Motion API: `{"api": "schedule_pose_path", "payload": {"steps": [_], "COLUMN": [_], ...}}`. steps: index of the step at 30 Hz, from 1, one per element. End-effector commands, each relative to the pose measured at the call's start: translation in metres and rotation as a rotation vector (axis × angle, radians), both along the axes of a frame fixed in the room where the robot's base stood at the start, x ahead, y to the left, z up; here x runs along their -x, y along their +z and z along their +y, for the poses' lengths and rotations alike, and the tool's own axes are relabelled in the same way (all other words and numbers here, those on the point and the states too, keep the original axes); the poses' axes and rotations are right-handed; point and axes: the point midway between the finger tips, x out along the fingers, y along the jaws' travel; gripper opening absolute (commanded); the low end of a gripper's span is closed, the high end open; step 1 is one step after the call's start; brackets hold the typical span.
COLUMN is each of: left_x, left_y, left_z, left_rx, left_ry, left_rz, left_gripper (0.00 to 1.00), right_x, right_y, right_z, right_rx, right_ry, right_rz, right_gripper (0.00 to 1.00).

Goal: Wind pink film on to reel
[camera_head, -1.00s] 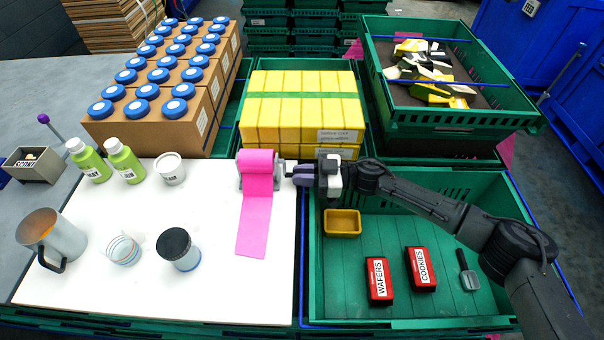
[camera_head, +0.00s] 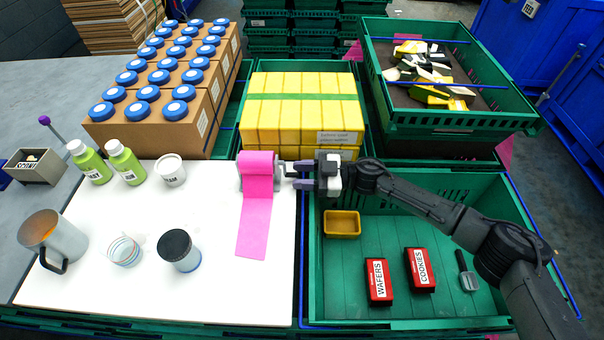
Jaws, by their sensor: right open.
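The pink film (camera_head: 255,222) hangs from a reel (camera_head: 259,165) at the back right of the white board and lies unrolled towards the front. The reel sits in a small grey holder, with a grey crank (camera_head: 287,168) on its right side. My right gripper (camera_head: 298,176) is just right of the reel, its purple-grey fingers spread around or beside the crank; I cannot tell whether they touch it. My left gripper is not in view.
A green crate (camera_head: 335,290) right of the board holds a yellow tray (camera_head: 342,224), a wafers box (camera_head: 378,280) and a cookies box (camera_head: 420,270). Yellow packs (camera_head: 300,120) stand behind the reel.

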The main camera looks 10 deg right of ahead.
Motion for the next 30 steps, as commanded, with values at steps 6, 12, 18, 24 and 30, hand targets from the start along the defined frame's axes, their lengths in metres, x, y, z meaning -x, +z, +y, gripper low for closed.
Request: {"api": "schedule_pose_path", "payload": {"steps": [6,12,18,24,30], "left_x": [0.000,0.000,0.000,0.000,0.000], "left_y": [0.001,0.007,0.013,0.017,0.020], "left_z": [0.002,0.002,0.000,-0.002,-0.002], "left_rx": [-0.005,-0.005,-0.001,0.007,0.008], "left_ry": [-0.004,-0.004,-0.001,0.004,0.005], "left_rz": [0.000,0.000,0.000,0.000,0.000], "left_gripper": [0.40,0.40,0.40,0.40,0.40], "right_x": [0.000,0.006,0.013,0.020,0.025], "right_y": [0.000,0.001,0.001,0.000,0.000], "right_z": [-0.004,-0.031,-0.071,-0.105,-0.127], "right_rx": [0.001,0.001,0.001,0.001,0.001], "right_ry": [-0.001,-0.004,-0.004,-0.002,-0.002], "right_rz": [0.000,0.001,0.002,0.002,0.000], "right_gripper": [0.40,0.40,0.40,0.40,0.40]}}
